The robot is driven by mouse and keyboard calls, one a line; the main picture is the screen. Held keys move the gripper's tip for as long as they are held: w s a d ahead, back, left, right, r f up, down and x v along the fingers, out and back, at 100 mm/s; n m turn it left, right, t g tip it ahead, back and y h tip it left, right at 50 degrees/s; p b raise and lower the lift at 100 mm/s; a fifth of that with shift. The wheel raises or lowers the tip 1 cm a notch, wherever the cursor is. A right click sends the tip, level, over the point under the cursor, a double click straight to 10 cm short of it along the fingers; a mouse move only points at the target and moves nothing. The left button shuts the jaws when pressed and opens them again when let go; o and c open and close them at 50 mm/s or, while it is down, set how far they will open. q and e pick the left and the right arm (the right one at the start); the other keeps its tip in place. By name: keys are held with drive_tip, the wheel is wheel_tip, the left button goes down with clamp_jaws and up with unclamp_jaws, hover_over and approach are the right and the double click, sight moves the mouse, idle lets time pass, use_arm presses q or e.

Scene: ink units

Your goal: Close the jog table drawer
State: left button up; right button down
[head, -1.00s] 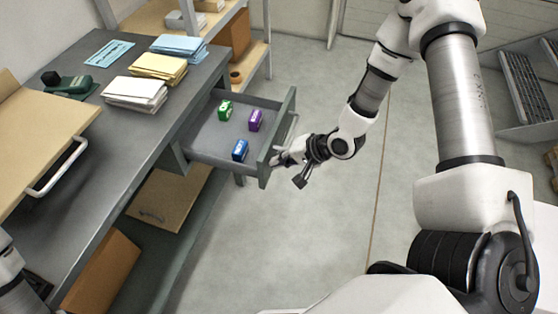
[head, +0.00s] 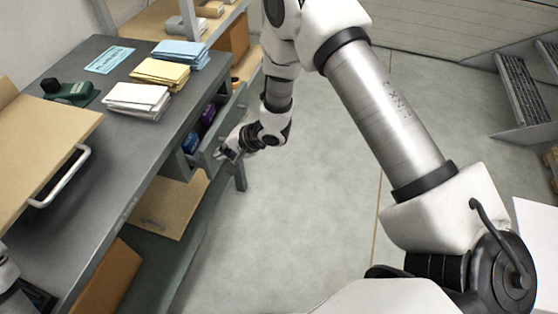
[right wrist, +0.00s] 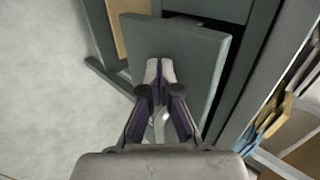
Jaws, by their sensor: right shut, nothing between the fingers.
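The jog table drawer (head: 229,118) is a grey-green drawer under the right edge of the grey table (head: 102,215). It stands out only a short way, with a narrow gap behind its front panel. Inside the gap I see a purple ink unit (head: 207,115) and a blue one (head: 190,142). My right gripper (head: 220,153) is shut and empty at the outer face of the drawer front, near its closer end. In the right wrist view its fingertips (right wrist: 160,70) lie against or just before the front panel (right wrist: 185,50); exact contact is unclear.
On the table lie white (head: 136,99), yellow (head: 160,72) and blue (head: 180,53) stacks, a dark green device (head: 70,91) and a tan board with a handle (head: 40,140). A shelf stands behind. The floor (head: 300,220) to the right is clear.

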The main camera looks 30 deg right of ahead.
sight(212, 145)
drive_tip(key=w+a, duration=0.1)
drive_tip(key=w+a+p, duration=0.1)
drive_tip(key=w, duration=0.1)
drive_tip(key=shift+w+a+r, duration=0.1)
drive_tip(key=shift+a+r, duration=0.05)
drive_tip(key=shift+a, duration=0.25)
drive_tip(key=shift+w+a+p, duration=0.3)
drive_tip(key=shift+w+a, duration=0.1)
drive_tip(key=shift+w, duration=0.2)
